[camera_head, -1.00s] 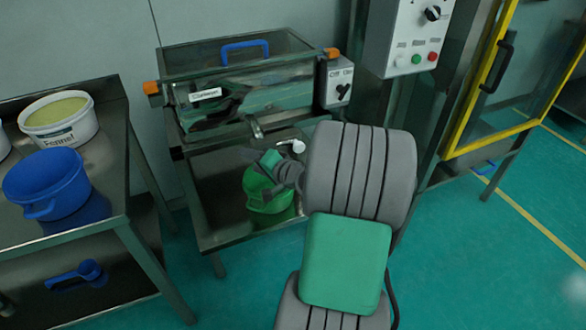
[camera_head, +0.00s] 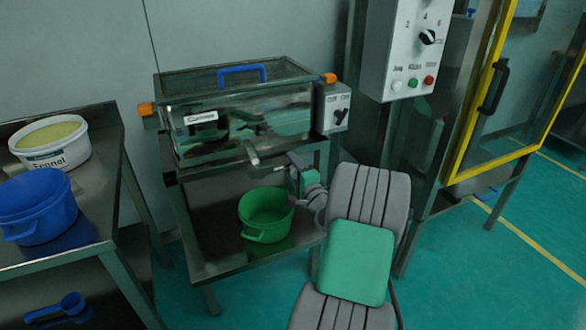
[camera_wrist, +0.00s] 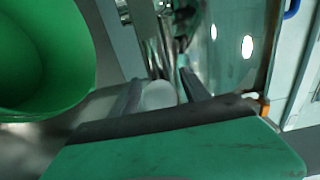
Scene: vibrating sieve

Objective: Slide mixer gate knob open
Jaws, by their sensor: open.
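The mixer (camera_head: 225,135) is a metal tank with a clear lid and a blue handle, standing on a metal frame. A short metal spout (camera_head: 253,155) sticks out of its front. My gripper (camera_head: 295,160) is just right of this spout, close below the mixer's front. In the wrist view my gripper (camera_wrist: 160,88) is open, with a finger on each side of the white gate knob (camera_wrist: 160,96). I cannot tell whether the fingers touch the knob. The knob is hidden behind my gripper in the head view.
A green bucket (camera_head: 266,234) stands on the shelf below the spout, and fills the left of the wrist view. A switch box (camera_head: 334,108) is right of the mixer. A blue bucket (camera_head: 38,212) and a white Fennel tub (camera_head: 50,158) stand on the left table.

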